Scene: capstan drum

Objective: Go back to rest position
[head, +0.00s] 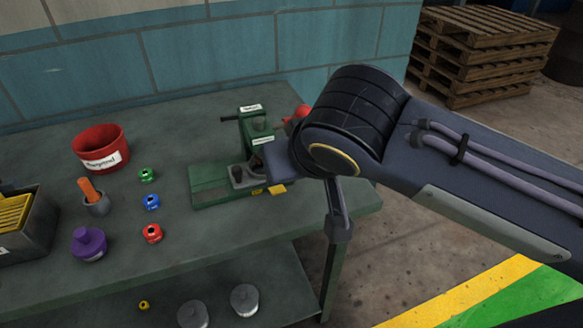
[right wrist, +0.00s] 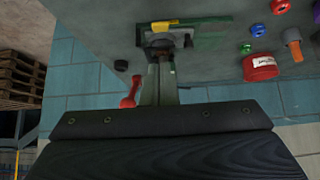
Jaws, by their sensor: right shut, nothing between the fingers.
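My right arm comes in from the right in the head view, its dark ribbed joint in front of the right end of the bench. It hides part of the green press-like fixture (head: 210,186). The dark body of my right gripper (right wrist: 160,122) fills the bottom of the right wrist view. It is shut and holds nothing; its fingertips are hard to make out. The fixture also shows upside down at the top of that view (right wrist: 205,30), apart from the gripper, with a red-knobbed lever (right wrist: 130,92). My left gripper is not in view.
On the green bench (head: 130,250) stand a red bucket (head: 98,160), a grey cup with an orange handle (head: 96,206), a purple container (head: 88,245), small green, blue and red parts, and a dark bin (head: 38,235). Wooden pallets (head: 480,50) stand at the back right.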

